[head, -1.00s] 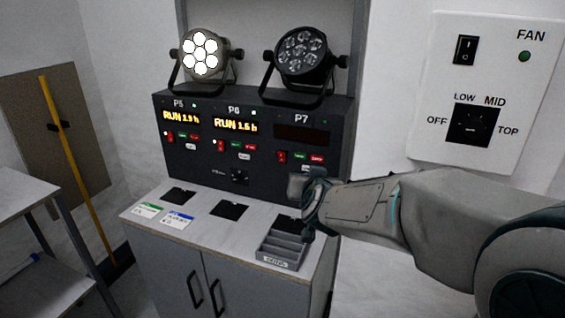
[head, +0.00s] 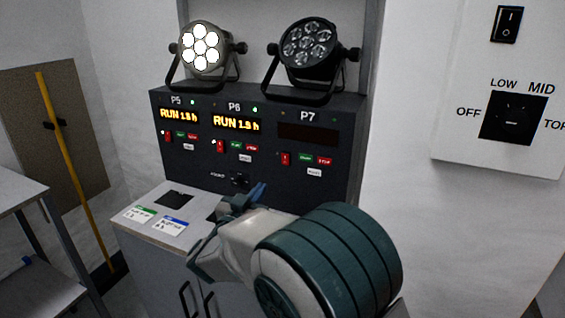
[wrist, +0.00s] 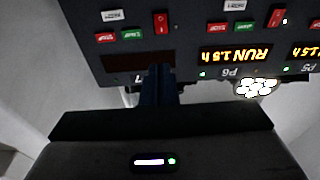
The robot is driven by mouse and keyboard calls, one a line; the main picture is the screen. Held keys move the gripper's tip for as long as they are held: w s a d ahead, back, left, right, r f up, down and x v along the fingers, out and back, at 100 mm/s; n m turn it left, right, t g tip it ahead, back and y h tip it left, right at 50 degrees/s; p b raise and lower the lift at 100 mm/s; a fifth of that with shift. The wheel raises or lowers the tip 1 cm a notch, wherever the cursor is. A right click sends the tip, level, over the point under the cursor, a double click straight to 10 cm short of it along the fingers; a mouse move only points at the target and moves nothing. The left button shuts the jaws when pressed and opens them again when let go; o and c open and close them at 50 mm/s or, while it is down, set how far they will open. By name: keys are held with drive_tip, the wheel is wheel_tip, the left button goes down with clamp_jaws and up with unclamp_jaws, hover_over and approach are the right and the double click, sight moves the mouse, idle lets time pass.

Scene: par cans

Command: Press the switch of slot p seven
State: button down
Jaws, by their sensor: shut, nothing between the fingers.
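Slot P7's panel has a dark display (head: 308,133), with a small red rocker switch (head: 286,158) below it at left. In the wrist view, which is upside down, the P7 switch (wrist: 161,22) appears above the dark display (wrist: 125,62). My gripper (head: 252,196) is shut and empty, low in front of the cabinet, and my arm hides part of the counter. In the wrist view its blue fingers (wrist: 158,72) overlap the display's edge, apart from the switch in the picture. The gap in depth is hard to judge. The P7 lamp (head: 308,42) is unlit.
P7's green button (head: 305,157), red button (head: 323,160) and white button (head: 314,172) sit close to the switch. P6's lit display (head: 237,124) and P5's lit display (head: 178,115) are to the left. A fan control plate (head: 505,120) is on the right wall.

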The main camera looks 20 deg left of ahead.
sight(286, 155)
drive_tip(key=shift+w, duration=0.15)
drive_tip(key=w, duration=0.4)
drive_tip(key=w+r, duration=0.1)
drive_tip(key=w, duration=0.4)
drive_tip(key=w+d+r, duration=0.1)
drive_tip(key=w, duration=0.3)
drive_tip(key=shift+w+p, duration=0.35)
drive_tip(key=shift+p, duration=0.05)
drive_tip(key=shift+w+r+g+p, duration=0.2)
drive_tip(key=shift+r+g+p, duration=0.15)
drive_tip(key=shift+p, duration=0.8)
drive_tip(key=shift+f, duration=0.3)
drive_tip(key=shift+s, duration=0.1)
drive_tip(key=shift+s+r, duration=0.15)
drive_tip(key=shift+s, duration=0.25)
drive_tip(key=s+a+r, duration=0.1)
drive_tip(key=s, duration=1.2)
drive_tip(key=shift+r+b, duration=0.3)
drive_tip(key=shift+r, duration=0.1)
